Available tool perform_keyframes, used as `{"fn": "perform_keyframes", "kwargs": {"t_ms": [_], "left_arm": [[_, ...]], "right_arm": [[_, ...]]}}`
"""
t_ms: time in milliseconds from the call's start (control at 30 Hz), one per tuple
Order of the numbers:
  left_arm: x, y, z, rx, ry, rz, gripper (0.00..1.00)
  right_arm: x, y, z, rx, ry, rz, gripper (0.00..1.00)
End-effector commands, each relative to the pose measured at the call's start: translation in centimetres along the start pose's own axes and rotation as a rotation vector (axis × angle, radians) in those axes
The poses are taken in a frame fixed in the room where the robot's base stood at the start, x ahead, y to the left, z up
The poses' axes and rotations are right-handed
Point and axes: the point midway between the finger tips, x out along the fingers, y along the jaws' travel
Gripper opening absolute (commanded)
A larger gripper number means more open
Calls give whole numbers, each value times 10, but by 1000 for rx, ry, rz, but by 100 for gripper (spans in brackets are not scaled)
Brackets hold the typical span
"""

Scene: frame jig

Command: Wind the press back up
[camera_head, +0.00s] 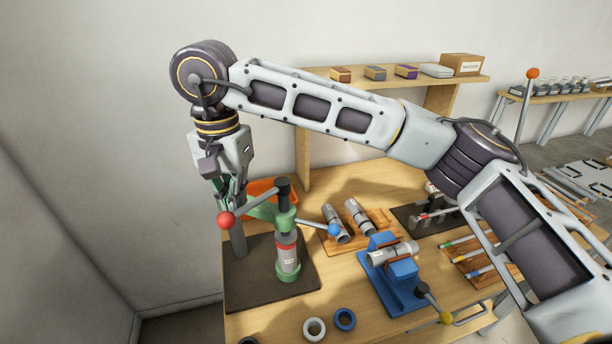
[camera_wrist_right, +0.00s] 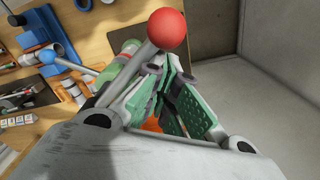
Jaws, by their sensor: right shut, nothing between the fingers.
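The press stands at the table's left on a dark base plate (camera_head: 245,275), with a grey column (camera_head: 238,240), a green arm and a dark hub on top (camera_head: 283,187). Its handle bars carry a red ball (camera_head: 226,219) at the left and a blue ball (camera_head: 334,229) at the right. A grey cylinder with green ends (camera_head: 287,260) stands under the hub. My right gripper (camera_head: 229,192) points down behind the red ball, shut and empty. In the wrist view, the red ball (camera_wrist_right: 167,28) and its bar are close to the green-padded fingers (camera_wrist_right: 167,88); contact is unclear. My left gripper is out of view.
An orange bin (camera_head: 262,190) sits behind the press. A blue vise (camera_head: 392,285) holding a grey cylinder stands to the right, near a wooden rack (camera_head: 330,248) with two cylinders. White and blue rings (camera_head: 314,328) lie in front. The wall is close on the left.

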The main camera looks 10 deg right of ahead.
Motion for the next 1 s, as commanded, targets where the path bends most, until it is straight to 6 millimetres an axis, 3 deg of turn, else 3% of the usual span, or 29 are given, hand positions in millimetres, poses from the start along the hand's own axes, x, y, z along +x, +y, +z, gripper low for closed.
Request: {"fn": "perform_keyframes", "kwargs": {"t_ms": [333, 767, 1000], "left_arm": [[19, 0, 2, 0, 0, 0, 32], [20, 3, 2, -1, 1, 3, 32], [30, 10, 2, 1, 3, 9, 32]], "right_arm": [[2, 28, 18, -2, 1, 0, 0], [0, 34, 21, -1, 0, 0, 0], [2, 52, 23, 0, 1, 0, 0]]}}
